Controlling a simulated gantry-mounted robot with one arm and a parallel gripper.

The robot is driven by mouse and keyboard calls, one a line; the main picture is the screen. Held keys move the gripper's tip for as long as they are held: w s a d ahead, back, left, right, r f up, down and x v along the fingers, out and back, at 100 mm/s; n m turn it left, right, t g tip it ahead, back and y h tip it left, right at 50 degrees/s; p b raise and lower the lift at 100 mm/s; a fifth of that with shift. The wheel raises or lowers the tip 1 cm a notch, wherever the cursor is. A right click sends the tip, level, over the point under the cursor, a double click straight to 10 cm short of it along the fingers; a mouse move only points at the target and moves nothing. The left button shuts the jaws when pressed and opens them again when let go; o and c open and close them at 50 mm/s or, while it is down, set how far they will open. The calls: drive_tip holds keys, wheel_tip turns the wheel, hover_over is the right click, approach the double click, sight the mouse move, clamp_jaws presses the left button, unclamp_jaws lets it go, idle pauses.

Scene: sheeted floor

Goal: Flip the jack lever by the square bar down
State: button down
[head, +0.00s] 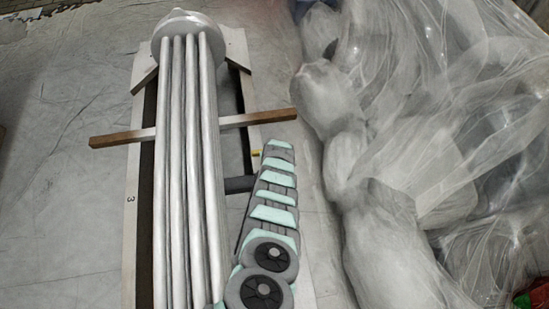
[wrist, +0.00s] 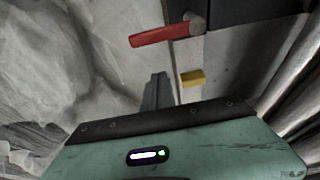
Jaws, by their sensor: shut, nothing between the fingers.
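A red lever (wrist: 160,36) shows at the top of the wrist view, joined at its right end to a round grey pivot (wrist: 195,24). It lies nearly level in the picture, with its free end to the left. I cannot make it out in the head view. A brown square bar (head: 115,138) crosses the frame in the head view. My gripper (wrist: 157,88) is shut and empty, below the lever in the wrist picture and apart from it. In the head view my arm reaches up the frame's right side, and its end lies just below the bar's right part.
A pale frame (head: 131,210) holds several long grey tubes (head: 190,180). A small yellow block (wrist: 192,78) sits on the frame beside my gripper. Crumpled clear plastic sheeting (head: 390,210) covers bulky shapes on the right. Sheeted floor (head: 60,200) at left is clear.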

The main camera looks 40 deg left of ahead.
drive_tip(key=s+d+f+p, duration=0.1)
drive_tip(key=s+d+f, duration=0.1)
drive_tip(key=shift+d+p, duration=0.35)
drive_tip(key=shift+p, duration=0.05)
drive_tip(key=shift+w+d, duration=0.1)
idle(0.5)
